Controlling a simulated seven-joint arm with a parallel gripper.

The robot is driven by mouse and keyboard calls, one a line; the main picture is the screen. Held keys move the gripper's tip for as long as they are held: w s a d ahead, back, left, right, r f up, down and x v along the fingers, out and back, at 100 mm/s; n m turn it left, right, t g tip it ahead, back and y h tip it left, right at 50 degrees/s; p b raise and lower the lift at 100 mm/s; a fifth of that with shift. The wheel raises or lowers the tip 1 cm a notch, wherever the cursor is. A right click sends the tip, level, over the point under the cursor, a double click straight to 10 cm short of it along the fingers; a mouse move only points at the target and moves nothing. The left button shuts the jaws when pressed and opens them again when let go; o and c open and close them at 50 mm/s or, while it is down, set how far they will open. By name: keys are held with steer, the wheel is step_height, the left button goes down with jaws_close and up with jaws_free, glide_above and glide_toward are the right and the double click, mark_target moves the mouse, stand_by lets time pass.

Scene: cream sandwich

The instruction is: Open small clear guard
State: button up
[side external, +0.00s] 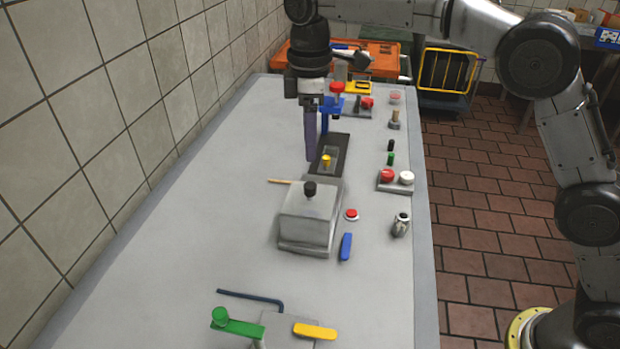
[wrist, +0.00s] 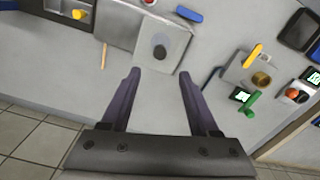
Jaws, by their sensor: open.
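I cannot make out the small clear guard with certainty. A pale, see-through-looking piece (side external: 395,97) sits at the far right of the bench in the side view, too small to identify. My gripper (side external: 310,158) hangs above the bench, left of the black plate (side external: 334,145) with the yellow knob (side external: 326,160). In the wrist view, the two purple fingers of my gripper (wrist: 159,76) are wide apart with nothing between them. The grey metal box (wrist: 140,22) with its black knob (wrist: 160,52) lies beyond the fingertips there.
A red button (side external: 351,214), a blue handle (side external: 346,246) and a metal cylinder (side external: 402,225) stand right of the box. A green lever (side external: 238,327) and yellow handle (side external: 315,331) are at the front. The bench's left side is clear.

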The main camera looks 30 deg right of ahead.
mark_target(310, 185)
step_height(310, 185, down, 10)
steer(key=shift+r, duration=0.1)
stand_by(0.4)
jaws_close()
stand_by(1.2)
